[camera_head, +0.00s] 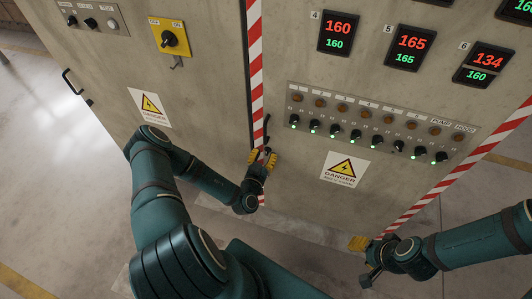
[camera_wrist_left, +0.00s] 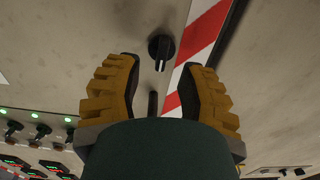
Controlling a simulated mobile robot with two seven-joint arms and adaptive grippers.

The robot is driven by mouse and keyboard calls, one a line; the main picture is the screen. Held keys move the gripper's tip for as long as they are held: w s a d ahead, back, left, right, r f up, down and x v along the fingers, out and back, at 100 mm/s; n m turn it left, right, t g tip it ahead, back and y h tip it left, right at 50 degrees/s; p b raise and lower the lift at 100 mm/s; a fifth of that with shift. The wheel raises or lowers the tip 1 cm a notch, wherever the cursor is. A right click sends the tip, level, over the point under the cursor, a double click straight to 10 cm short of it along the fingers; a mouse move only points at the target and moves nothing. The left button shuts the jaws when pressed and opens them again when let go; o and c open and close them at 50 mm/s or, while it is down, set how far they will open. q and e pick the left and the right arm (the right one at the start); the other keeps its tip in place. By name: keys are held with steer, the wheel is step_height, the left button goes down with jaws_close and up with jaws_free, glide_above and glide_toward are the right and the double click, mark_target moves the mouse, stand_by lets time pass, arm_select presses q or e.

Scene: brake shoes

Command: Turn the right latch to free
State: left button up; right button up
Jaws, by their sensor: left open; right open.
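A black round latch knob with a pale pointer line (camera_wrist_left: 160,48) sits on the cabinet panel beside the red-white stripe, ahead of my left fingertips in the left wrist view. My left gripper (camera_wrist_left: 163,66) is open, its two yellow-padded fingers apart with the knob in the gap between their tips; I see no clear contact. In the head view my left gripper (camera_head: 262,157) is at the lower part of the stripe and mostly hides the knob. My right gripper (camera_head: 361,244) is low at the right, near the cabinet's bottom edge, away from the latch; its fingers are small there.
A dark handle (camera_head: 267,129) stands beside the striped door edge (camera_head: 256,70). A row of switches with green lights (camera_head: 355,137) and red-green displays (camera_head: 338,34) are on the right panel. A yellow switch plate (camera_head: 170,38) is on the left door. Open floor (camera_head: 65,170) lies left.

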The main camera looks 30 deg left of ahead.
arm_select(q)
steer(key=shift+x, duration=0.9)
jaws_close()
